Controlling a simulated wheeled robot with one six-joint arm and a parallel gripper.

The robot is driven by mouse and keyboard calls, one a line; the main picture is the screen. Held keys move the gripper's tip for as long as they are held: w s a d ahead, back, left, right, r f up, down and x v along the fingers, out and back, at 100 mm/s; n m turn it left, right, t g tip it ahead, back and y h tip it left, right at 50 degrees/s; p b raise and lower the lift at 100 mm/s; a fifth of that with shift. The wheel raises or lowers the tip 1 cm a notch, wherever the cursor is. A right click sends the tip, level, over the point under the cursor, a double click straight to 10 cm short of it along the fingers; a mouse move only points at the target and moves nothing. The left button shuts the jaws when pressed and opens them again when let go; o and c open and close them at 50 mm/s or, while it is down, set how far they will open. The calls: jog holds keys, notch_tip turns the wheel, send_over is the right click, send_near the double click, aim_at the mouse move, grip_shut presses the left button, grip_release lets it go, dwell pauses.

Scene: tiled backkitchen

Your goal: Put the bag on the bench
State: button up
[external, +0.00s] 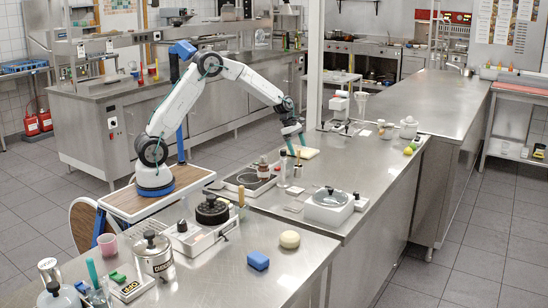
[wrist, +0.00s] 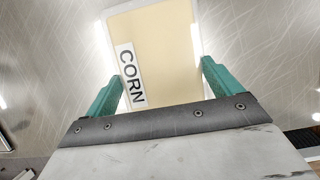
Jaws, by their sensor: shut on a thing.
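The bag is a flat cream block labelled CORN (wrist: 165,45) in the wrist view, with a white label strip at its left side. In the external view the cream bag (external: 309,153) shows at the far part of the steel bench (external: 375,180). My gripper (external: 297,150) points down at it, and its teal fingers lie on either side of the bag, shut on it. I cannot tell whether the bag's underside touches the bench top or is slightly above it.
Bare steel lies right of the bag. A white post (external: 315,65) rises behind.

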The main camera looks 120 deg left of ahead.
jog(key=shift+f, duration=0.15)
jog(key=o, duration=0.8)
jog(key=shift+o, duration=0.2)
jog(key=v, duration=1.2)
jog(key=shift+r, duration=0.25)
jog(key=w+d+r+m, duration=0.3)
jog(key=d+m, duration=0.1)
jog(key=d, duration=0.4)
jog(key=w+d+r+m, duration=0.3)
jog(key=d, duration=0.4)
jog(key=s+d+r+m+g+h, duration=0.15)
jog(key=d+m, duration=0.35)
jog(key=d, duration=0.6)
jog(key=s+d+r+m+g+y, duration=0.15)
jog(key=d+m, duration=0.35)
jog(key=d, duration=0.5)
jog(key=s+d+f+m, duration=0.2)
jog(key=s+d+m, duration=0.7)
jog(key=d, duration=0.1)
jog(key=s+d+f+m, duration=0.2)
jog(key=s+d+m, duration=0.7)
jog(key=d+m, duration=0.1)
jog(key=shift+s, duration=0.2)
